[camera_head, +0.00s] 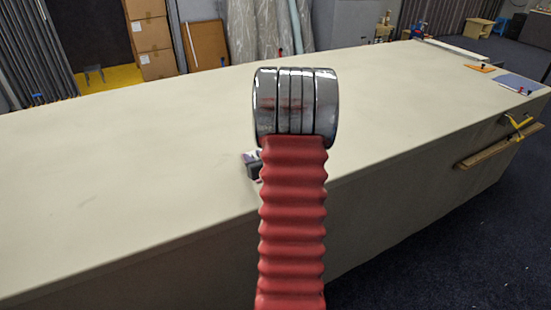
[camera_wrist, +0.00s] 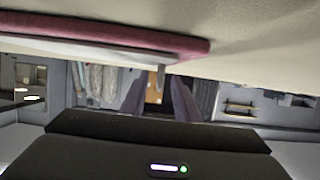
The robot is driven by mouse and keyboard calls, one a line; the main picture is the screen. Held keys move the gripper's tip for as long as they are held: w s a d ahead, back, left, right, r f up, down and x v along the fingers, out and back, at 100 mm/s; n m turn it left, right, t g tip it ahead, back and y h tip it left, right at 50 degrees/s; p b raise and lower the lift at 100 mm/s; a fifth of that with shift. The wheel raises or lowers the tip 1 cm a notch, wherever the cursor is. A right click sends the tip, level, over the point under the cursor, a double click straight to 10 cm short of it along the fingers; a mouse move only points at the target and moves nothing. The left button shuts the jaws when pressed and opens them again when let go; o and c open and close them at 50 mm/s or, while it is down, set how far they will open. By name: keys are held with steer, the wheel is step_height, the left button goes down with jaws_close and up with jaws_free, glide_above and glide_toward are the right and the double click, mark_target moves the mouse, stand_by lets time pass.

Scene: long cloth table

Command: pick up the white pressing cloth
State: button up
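In the wrist view, the picture looks upside down, with the table (camera_wrist: 270,30) along the top. A dark red slab with a rounded edge (camera_wrist: 120,35) lies against the table. A thin white layer (camera_wrist: 70,50) adjoins it on the side away from the table; it may be the white pressing cloth. My gripper (camera_wrist: 159,82) has its two fingers apart with a gap between them, beside the slab's end, holding nothing that I can see. In the head view my red arm hides the slab and cloth, and most of my gripper.
The long cream table (camera_head: 120,180) is mostly clear. At its far right end lie a blue sheet (camera_head: 518,83) and an orange piece (camera_head: 481,68). A wooden bar with a yellow clamp (camera_head: 495,145) sits at the table's right side. Cardboard boxes (camera_head: 150,35) stand behind.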

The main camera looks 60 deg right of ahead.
steer(key=shift+c, duration=0.4)
jaws_close()
step_height(320, 180, up, 10)
steer(key=shift+r, duration=0.1)
stand_by(0.6)
stand_by(0.5)
